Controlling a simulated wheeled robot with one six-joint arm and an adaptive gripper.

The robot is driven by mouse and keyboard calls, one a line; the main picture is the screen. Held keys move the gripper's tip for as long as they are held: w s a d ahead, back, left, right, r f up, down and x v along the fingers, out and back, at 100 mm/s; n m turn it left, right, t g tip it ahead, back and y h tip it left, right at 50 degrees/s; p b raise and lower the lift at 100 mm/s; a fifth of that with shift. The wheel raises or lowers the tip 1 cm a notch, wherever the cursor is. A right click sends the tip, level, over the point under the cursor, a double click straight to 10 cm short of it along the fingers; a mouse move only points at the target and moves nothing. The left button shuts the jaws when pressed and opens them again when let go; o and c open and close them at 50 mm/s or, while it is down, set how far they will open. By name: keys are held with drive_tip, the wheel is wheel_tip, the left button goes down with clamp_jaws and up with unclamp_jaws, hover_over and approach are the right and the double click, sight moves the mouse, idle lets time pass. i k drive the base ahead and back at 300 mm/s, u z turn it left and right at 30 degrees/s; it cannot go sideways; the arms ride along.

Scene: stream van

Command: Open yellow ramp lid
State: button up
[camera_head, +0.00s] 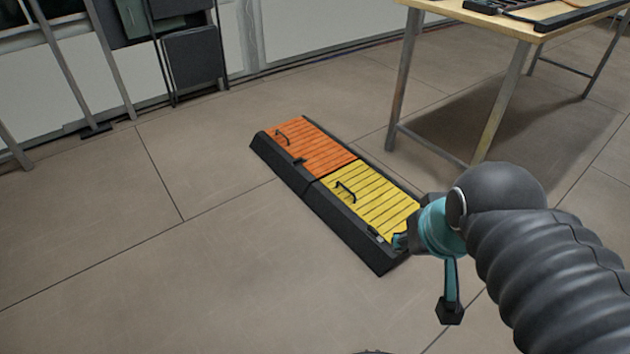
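The black ramp lies on the floor at the centre of the view, with its dark sloped front edge (345,226) showing. Its yellow lid (375,198) is slatted, lies flat and looks closed. A black handle (346,190) stands on the lid's far left part. A small latch-like piece (378,237) sits at the lid's near edge. My gripper (400,241) is at the ramp's near right corner, beside that piece. My wrist hides part of it and of the lid's right corner. I cannot tell whether it touches the ramp or whether its fingers are open.
An orange slatted lid (310,148) with a black handle adjoins the yellow one, also flat. A wooden-topped table (480,16) with metal legs stands behind right. Folded dark chairs or panels (193,57) lean at the back left wall. Floor at left and front is clear.

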sight(381, 203)
drive_tip(key=z, duration=0.1)
drive_tip(key=i, duration=1.2)
drive_tip(key=z, duration=0.7)
